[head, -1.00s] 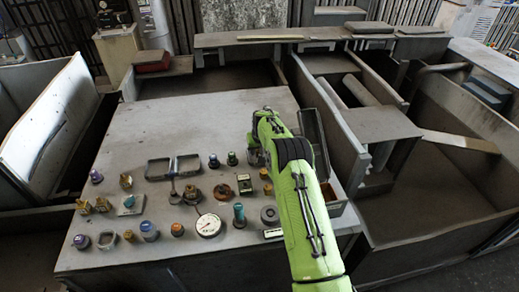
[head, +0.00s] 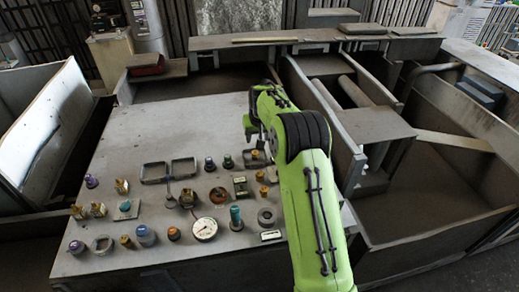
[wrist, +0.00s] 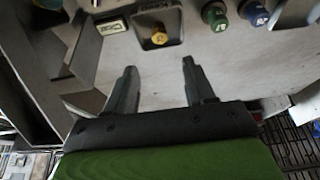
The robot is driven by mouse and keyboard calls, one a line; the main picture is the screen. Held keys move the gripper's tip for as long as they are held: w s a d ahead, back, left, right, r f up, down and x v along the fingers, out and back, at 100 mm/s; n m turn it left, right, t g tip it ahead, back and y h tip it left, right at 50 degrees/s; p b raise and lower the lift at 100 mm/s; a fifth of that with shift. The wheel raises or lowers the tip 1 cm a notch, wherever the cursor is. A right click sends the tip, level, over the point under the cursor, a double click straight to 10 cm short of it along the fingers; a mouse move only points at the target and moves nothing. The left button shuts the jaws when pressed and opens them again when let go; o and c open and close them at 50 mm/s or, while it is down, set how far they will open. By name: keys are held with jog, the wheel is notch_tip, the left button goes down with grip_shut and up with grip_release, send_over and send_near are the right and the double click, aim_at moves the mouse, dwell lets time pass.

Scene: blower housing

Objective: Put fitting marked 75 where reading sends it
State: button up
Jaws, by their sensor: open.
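I cannot read a 75 on any fitting. My gripper (wrist: 158,84) is open and empty in the wrist view, its two fingers apart above bare tabletop. Ahead of it a brass hex fitting (wrist: 158,38) sits in a small dark tray (wrist: 180,38) with a label on its rim. A green-capped fitting (wrist: 215,16) and a blue one (wrist: 254,12) stand beside that tray, their white marks too small to read. In the head view a round white dial gauge (head: 204,229) lies on the grey table (head: 185,115); its reading is not legible. My arm hides the table's right side.
Two joined open trays (head: 168,172) lie mid-table. Several brass, purple, teal and blue fittings stand around them, with a label plate (head: 270,235) near the front edge. The table's far half is clear. Metal partitions (head: 325,105) rise at the right.

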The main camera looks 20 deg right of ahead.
jog(key=s+a+r+n, duration=0.1)
jog(key=s+a+r, duration=0.3)
jog(key=s+r, duration=0.45)
jog(key=s+a+r, duration=0.4)
jog(key=s+r, duration=0.4)
jog(key=s, duration=0.1)
jog(key=s+a+f, duration=0.1)
jog(key=s+a, duration=0.1)
jog(key=s, duration=1)
jog(key=s+a+f+n+t, duration=0.1)
jog(key=s+a+f, duration=0.1)
jog(key=s, duration=0.9)
jog(key=shift+s+f+y, duration=0.2)
jog(key=shift+s+y, duration=0.2)
jog(key=shift+c, duration=0.2)
